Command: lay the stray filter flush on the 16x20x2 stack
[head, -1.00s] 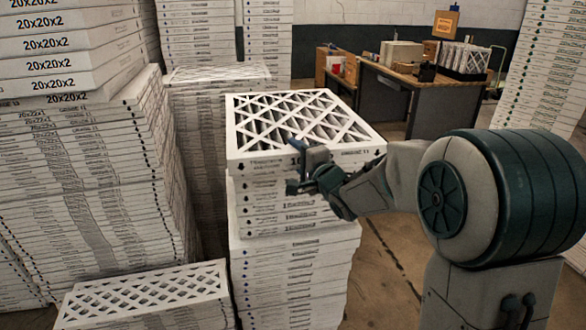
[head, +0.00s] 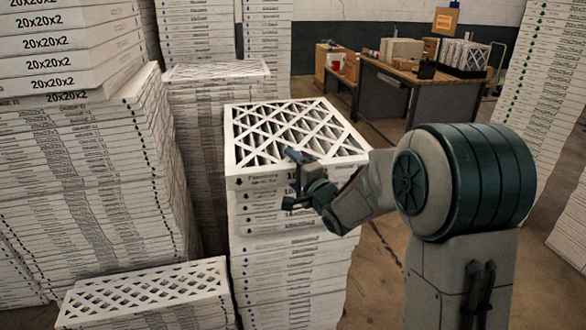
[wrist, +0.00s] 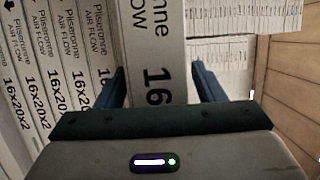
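A tall 20x20x2 stack (head: 60,50) stands at left. A low lattice-topped stack (head: 145,295) stands front left, and more stacks (head: 215,75) behind. A desk (head: 415,80) is at the back. Floor (head: 380,260) shows at right.

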